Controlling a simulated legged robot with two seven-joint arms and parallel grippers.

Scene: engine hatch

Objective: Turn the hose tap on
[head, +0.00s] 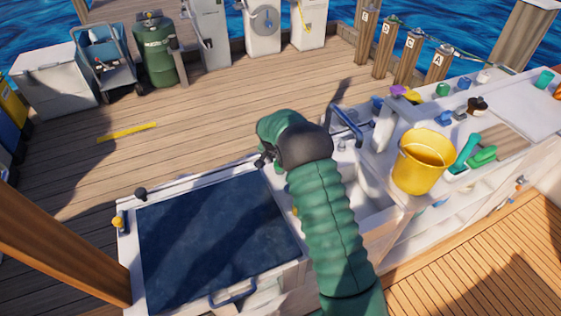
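I cannot pick out the hose tap for certain. A white dock pedestal (263,40) at the top carries a round grey coil or reel. A blue curved bar (347,124) stands at the back of the white counter, right of my arm. My green-sleeved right arm comes in from the bottom, right of centre, and reaches up over the counter. Its gripper (265,157) shows as small dark parts beside the dark wrist, near the blue hatch's far right corner. Its fingers are too small and hidden to read. My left gripper is out of view.
A yellow bucket (423,165), green brushes and bottles stand on the counter at right. A wooden post (60,245) blocks the left. The dock planks beyond are mostly clear.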

